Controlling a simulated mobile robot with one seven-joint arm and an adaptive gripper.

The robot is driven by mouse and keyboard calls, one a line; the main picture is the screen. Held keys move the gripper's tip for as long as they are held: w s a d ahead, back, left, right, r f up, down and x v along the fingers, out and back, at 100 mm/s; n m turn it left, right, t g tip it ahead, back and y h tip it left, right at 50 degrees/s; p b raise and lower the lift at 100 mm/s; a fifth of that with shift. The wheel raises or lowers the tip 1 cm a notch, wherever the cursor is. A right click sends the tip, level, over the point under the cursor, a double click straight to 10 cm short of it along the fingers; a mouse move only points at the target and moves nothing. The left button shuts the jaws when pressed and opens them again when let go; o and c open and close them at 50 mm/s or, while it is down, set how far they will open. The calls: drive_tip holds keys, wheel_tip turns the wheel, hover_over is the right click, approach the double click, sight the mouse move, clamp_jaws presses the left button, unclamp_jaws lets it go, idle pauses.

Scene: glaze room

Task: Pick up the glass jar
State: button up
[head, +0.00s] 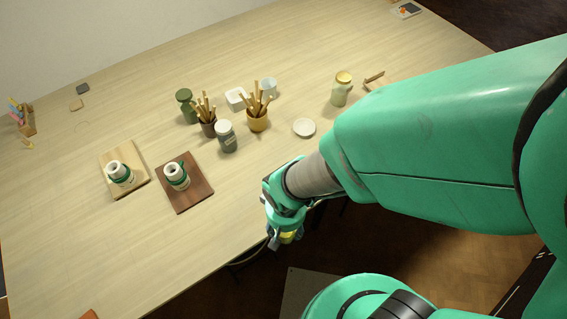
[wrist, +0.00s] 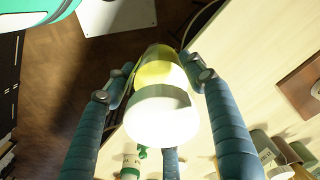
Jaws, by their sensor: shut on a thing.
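My gripper (head: 284,232) is at the front edge of the table, out over the floor side. Its blue-grey fingers (wrist: 163,135) stand around a jar with a white round lid and a yellow, glassy-looking body, which I take to be the glass jar (wrist: 160,113). The fingers are shut on it. In the head view only a bit of yellow of the jar (head: 288,237) shows between the fingers. The fingers' contact with its sides is partly hidden.
The pale table (head: 110,255) holds two boards (head: 192,199) with white-green bottles (head: 120,174), brush pots (head: 257,119), a grey jar (head: 226,137), a white dish (head: 304,128) and a yellow-lidded jar (head: 340,93).

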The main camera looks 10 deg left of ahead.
drive_tip(key=shift+s+d, duration=0.35)
drive_tip(key=shift+r, duration=0.15)
idle(0.6)
